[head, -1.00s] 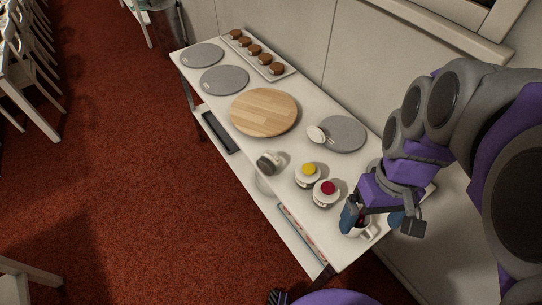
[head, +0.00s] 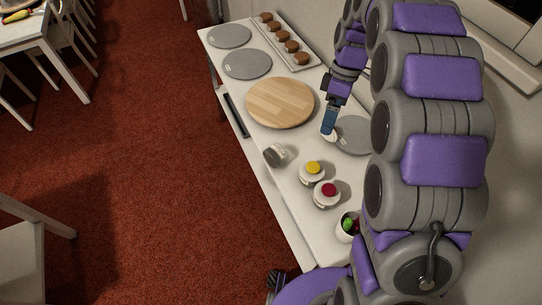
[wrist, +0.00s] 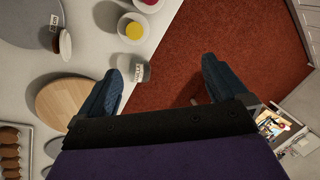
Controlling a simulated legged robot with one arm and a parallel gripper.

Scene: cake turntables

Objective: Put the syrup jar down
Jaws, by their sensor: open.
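A small jar with a pale label (head: 275,155), which may be the syrup jar, sits near the front edge of the white table, beside the wooden round board (head: 280,103). It also shows in the wrist view (wrist: 133,68), close to the left finger's tip; the label is too small to read. My gripper (head: 328,122) is above the table by the right grey disc (head: 354,136). In the wrist view my gripper (wrist: 164,82) has its fingers wide apart with nothing between them. A small white-topped item (head: 328,136) by that disc is partly hidden by my gripper.
A yellow-topped jar (head: 312,173) and a red-topped jar (head: 327,194) stand right of the labelled jar. A white cup (head: 346,228) with green and red contents is near the right end. Two grey discs and a tray of brown cakes (head: 286,40) are farther left.

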